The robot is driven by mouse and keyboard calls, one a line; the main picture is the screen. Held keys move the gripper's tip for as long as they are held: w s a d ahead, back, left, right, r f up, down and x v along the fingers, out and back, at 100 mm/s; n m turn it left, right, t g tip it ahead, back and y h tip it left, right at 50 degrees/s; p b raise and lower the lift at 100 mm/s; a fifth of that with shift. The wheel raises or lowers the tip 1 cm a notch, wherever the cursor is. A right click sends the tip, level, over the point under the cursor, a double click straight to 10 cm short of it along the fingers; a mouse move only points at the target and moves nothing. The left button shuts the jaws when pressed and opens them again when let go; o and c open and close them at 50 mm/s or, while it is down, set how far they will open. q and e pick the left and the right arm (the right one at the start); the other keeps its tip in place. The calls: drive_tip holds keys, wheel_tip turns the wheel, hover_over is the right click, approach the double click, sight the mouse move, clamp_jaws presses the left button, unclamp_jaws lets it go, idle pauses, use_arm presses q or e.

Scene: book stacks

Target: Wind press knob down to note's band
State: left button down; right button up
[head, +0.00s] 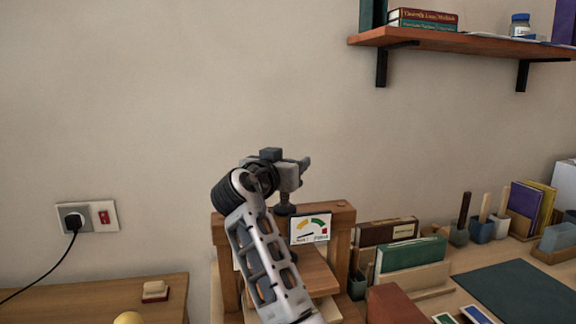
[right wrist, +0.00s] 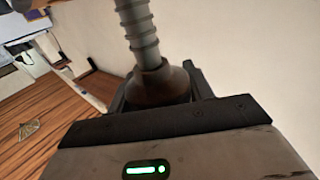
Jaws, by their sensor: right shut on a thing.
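The wooden book press (head: 338,215) stands on the bench with its screw (head: 285,198) upright through the top beam. A white gauge card (head: 311,228) with yellow, green and red bands is on its front; its pointer is too small to read. My right gripper (head: 290,172) is above the beam, shut on the press knob, which is mostly hidden by the gripper. In the right wrist view the threaded screw (right wrist: 138,30) and its dark collar (right wrist: 160,84) show at the jaws. My left gripper is out of view. I cannot make out the note.
A green book (head: 412,255) and a brown book (head: 387,231) stand right of the press. A dark green mat (head: 522,293) lies further right. A wall shelf (head: 450,41) is at upper right.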

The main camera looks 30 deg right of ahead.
drive_tip(key=shift+r, duration=0.4)
drive_tip(key=o, duration=1)
drive_tip(key=shift+c, duration=0.2)
drive_tip(key=shift+f, duration=0.1)
drive_tip(key=shift+f, duration=0.1)
drive_tip(key=shift+a, duration=0.1)
drive_tip(key=b+v, duration=0.2)
drive_tip(key=v, duration=1.4)
drive_tip(key=shift+b, duration=0.3)
